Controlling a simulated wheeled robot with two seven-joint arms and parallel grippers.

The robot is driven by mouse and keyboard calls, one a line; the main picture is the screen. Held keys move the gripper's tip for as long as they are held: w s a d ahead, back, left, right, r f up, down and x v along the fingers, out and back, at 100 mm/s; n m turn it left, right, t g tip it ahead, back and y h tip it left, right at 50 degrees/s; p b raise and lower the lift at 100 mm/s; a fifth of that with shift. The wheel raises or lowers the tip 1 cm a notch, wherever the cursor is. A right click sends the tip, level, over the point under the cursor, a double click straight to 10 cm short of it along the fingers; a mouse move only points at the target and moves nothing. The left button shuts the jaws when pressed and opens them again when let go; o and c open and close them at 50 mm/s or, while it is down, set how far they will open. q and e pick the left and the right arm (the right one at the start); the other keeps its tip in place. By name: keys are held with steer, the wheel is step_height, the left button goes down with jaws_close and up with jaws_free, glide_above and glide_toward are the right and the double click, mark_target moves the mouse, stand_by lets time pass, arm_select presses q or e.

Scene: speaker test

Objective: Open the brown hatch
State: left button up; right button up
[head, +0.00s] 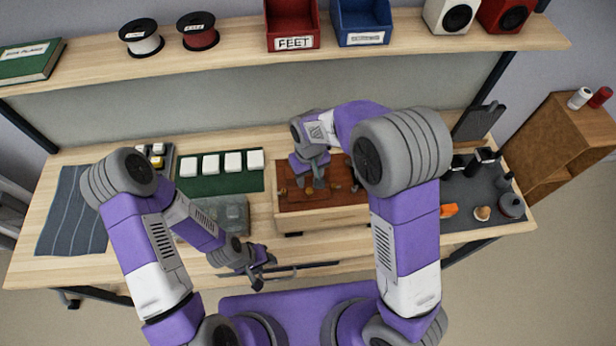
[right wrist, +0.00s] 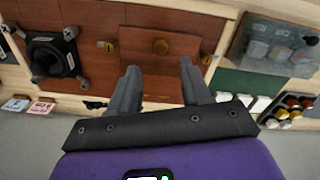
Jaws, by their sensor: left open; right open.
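A wooden box with a reddish-brown top (head: 350,192) stands at the table's middle front. My left gripper (head: 266,273) is open and empty by the table's front edge.
A clear-lidded grey box (head: 232,213) and a green mat (head: 190,186) with white blocks lie left of the wooden box. A dark mat (head: 485,222) with small items lies right. A black square piece (right wrist: 50,58) stands near the hatch.

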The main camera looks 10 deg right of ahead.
mark_target(310, 190)
steer(key=f, duration=0.6)
steer(key=shift+s+f, duration=0.25)
steer(key=shift+s, duration=0.1)
jaws_close()
